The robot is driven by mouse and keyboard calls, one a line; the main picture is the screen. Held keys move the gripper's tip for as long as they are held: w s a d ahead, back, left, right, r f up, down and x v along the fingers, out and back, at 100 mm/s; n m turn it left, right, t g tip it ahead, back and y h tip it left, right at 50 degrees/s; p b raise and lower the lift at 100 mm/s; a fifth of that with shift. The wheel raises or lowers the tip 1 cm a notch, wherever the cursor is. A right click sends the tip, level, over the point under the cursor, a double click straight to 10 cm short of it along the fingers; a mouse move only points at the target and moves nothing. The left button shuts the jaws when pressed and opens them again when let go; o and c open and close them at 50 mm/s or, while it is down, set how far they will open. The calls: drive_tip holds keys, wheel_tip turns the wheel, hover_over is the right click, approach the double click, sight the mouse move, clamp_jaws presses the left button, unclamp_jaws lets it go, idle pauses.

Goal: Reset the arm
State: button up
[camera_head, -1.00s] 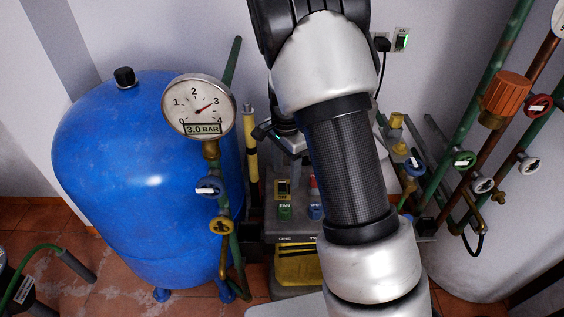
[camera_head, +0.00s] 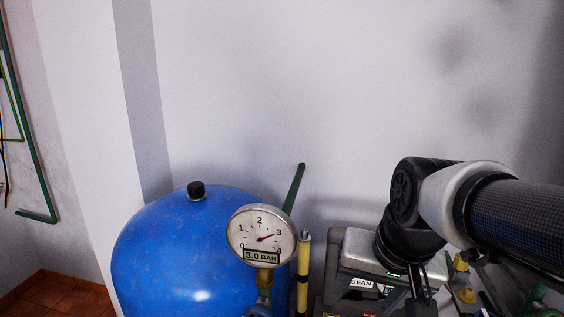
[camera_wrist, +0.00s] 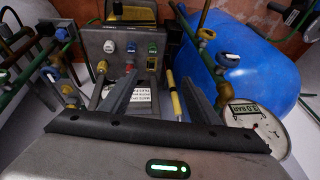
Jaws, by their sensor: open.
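My gripper (camera_wrist: 158,78) shows in the wrist view with its two grey fingers apart and nothing between them. It points at the grey control box (camera_wrist: 128,50) with several coloured switches. In the head view my arm reaches in from the right, and its end bends down in front of the box area at the lower right. The fingers are hard to make out there.
A blue tank (camera_head: 190,245) stands left of my arm, with a round gauge (camera_head: 261,235) reading about 3 bar. A yellow tube (camera_head: 303,270) stands beside it. Green pipes and blue valves (camera_wrist: 68,88) crowd the left of the wrist view. The wall above is clear.

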drive_tip(key=s+r+n+t, duration=0.1)
drive_tip(key=s+n, duration=0.2)
drive_tip(key=s, duration=0.3)
wheel_tip(320, 180, up, 19)
drive_tip(key=p, duration=1.9)
drive_tip(key=shift+w+d+h, duration=0.15)
drive_tip(key=shift+d+h, duration=0.2)
drive_tip(key=shift+h, duration=0.05)
